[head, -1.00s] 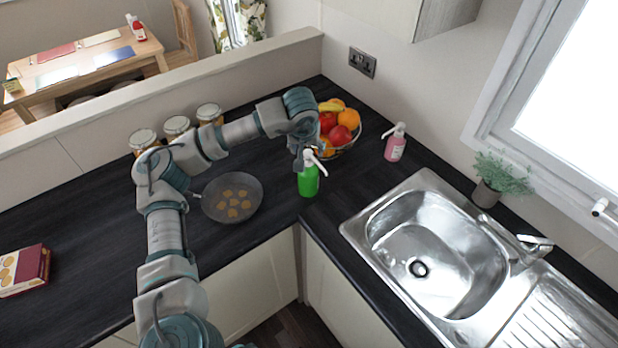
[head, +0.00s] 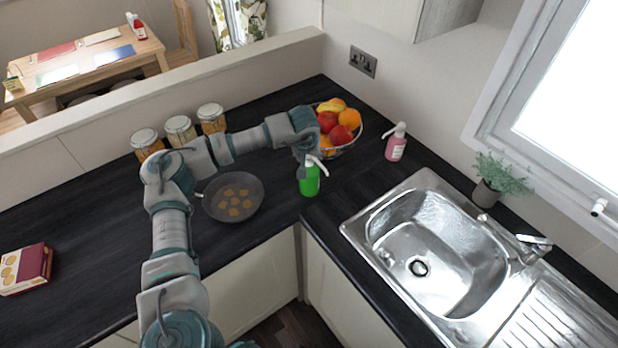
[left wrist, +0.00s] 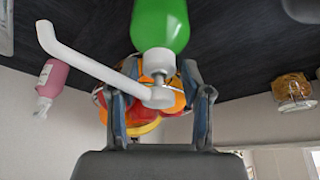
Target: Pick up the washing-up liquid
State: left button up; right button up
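The green bottle with a white pump top (head: 309,181), which I take as the washing-up liquid, stands upright on the dark worktop near the inner corner. My left gripper (head: 306,158) is at its top, coming in from the left and behind. In the left wrist view the green bottle (left wrist: 161,24) appears upside down. There my left gripper (left wrist: 158,78) is open, with its fingers apart on either side of the white pump head. I see no clear grip; contact cannot be told. My right gripper is not in view.
A fruit bowl (head: 341,147) stands just behind the bottle. A pan (head: 233,197) lies to its left, with several jars (head: 180,131) behind. A pink pump bottle (head: 396,146) and the steel sink (head: 436,253) are to the right.

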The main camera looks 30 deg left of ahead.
pick_arm(q)
grip_shut()
jog(key=shift+w+r, duration=0.1)
jog(key=shift+r, duration=0.1)
